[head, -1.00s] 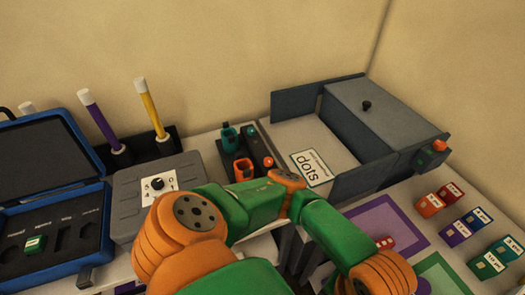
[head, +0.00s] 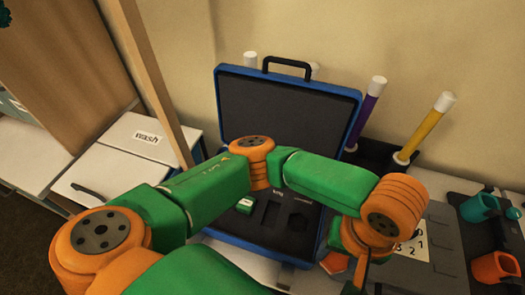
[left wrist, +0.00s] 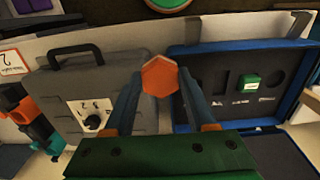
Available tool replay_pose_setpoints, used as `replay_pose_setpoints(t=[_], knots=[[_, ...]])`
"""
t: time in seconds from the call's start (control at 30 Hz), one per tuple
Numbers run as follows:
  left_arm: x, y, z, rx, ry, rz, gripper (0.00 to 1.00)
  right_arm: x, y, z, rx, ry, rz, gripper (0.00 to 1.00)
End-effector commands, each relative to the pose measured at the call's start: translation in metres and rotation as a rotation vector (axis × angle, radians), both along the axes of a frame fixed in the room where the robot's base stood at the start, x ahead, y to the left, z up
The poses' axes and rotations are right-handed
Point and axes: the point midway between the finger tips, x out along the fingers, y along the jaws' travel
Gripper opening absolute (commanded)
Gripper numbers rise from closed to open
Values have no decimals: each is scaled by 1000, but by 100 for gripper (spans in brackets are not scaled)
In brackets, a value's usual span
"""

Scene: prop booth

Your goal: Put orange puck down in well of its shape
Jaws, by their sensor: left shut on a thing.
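My left gripper (left wrist: 159,82) is shut on the orange puck (left wrist: 160,74), a flat hexagonal piece held between the fingertips. The puck also shows partly in the head view (head: 335,263), by the front right corner of the blue case. The open blue case (head: 262,245) has a dark insert with shaped wells, partly hidden by my arm. In the left wrist view, the insert (left wrist: 237,100) shows several dark wells and a green block (left wrist: 249,81) sitting in one. The puck appears apart from the insert. My right gripper is not in view.
A grey box with a dial (left wrist: 92,119) stands right beside the case. Purple (head: 367,112) and yellow (head: 427,127) sticks stand upright behind. The raised case lid (head: 285,112) blocks the back. Teal (head: 479,207) and orange (head: 495,268) cups are at the right.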

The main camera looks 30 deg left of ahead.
Motion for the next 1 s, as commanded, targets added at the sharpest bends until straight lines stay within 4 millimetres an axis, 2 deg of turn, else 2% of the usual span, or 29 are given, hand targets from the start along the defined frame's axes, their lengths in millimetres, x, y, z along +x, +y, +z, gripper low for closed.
replay_pose_setpoints(t=[0.07,0.13,0.33,0.4,0.5,0.7,0.8,1.0], knots=[[4,4,-3,-1,2,3,0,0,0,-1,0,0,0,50],[13,17,-11,1,4,8,0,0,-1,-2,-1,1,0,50],[54,73,-39,6,3,13,0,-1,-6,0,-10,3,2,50],[63,85,-59,5,5,9,0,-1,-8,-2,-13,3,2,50],[73,97,-79,2,3,6,0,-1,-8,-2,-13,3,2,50],[84,112,-107,3,3,2,0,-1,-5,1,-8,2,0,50],[83,111,-125,4,2,0,0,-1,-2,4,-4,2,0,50],[84,110,-132,0,-1,-2,0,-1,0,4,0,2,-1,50]])
